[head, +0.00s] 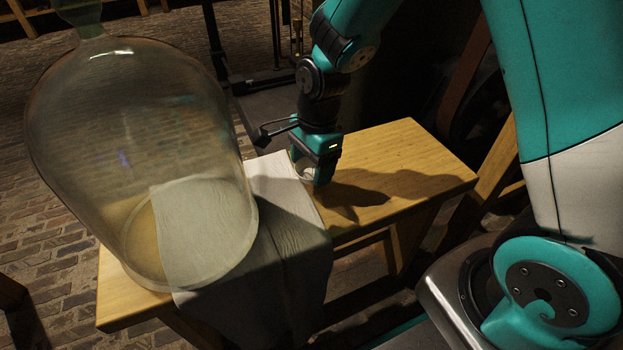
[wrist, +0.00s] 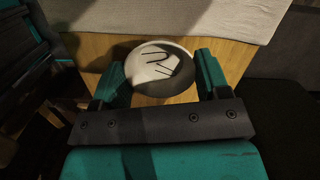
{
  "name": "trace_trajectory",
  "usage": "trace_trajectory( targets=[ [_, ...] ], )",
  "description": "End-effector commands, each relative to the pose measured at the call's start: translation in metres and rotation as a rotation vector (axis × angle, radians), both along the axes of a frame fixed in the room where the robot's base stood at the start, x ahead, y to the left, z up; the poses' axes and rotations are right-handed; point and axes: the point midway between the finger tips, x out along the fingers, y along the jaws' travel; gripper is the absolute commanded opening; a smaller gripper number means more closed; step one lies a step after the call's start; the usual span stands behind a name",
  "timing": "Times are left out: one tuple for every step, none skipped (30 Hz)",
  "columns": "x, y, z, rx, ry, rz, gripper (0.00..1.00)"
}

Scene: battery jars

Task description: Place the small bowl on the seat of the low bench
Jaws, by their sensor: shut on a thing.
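The small bowl (wrist: 157,62) is pale and round, with dark marks inside. My gripper (wrist: 163,74) has a finger on each side of it and is shut on it. In the head view my gripper (head: 314,170) points down over the low bench, and only a pale bit of the bowl (head: 301,166) shows beside the fingers. The bench (head: 420,150) has a light wooden seat. The bowl is low over the bare wood, close to the cloth; I cannot tell whether it touches the seat.
A grey-white cloth (head: 290,215) is draped across the middle and hangs over the front edge. Bare wood is free to the right of my gripper. The floor is brick (head: 40,225).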

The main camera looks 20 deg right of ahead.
Motion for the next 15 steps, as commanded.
trace_trajectory(
  targets=[
    [-0.001, 0.0, -0.013, -0.001, 0.005, 0.001, 0.45],
    [-0.001, 0.0, -0.018, -0.001, 0.005, 0.001, 0.45],
    [-0.001, 0.0, -0.025, -0.001, 0.004, 0.0, 0.45],
    [-0.001, 0.0, -0.029, -0.001, 0.004, 0.0, 0.45],
    [-0.001, 0.0, -0.032, -0.001, 0.004, 0.0, 0.45],
    [-0.001, 0.0, -0.033, -0.001, 0.003, 0.0, 0.45],
    [0.0, 0.0, -0.033, 0.0, 0.002, 0.0, 0.45],
    [0.0, 0.0, -0.032, 0.0, 0.001, 0.0, 0.45],
    [0.0, 0.0, -0.032, 0.0, 0.001, 0.0, 0.45],
    [0.0, 0.0, -0.031, 0.0, 0.001, 0.0, 0.45],
    [0.0, 0.0, -0.031, 0.0, 0.001, 0.0, 0.45],
    [0.0, 0.0, -0.031, 0.0, 0.001, 0.0, 0.45],
    [0.0, 0.0, -0.032, 0.0, 0.001, 0.0, 0.45],
    [0.0, 0.0, -0.032, 0.0, 0.002, 0.0, 0.45],
    [0.0, 0.0, -0.033, 0.0, 0.002, 0.0, 0.45]
  ],
)
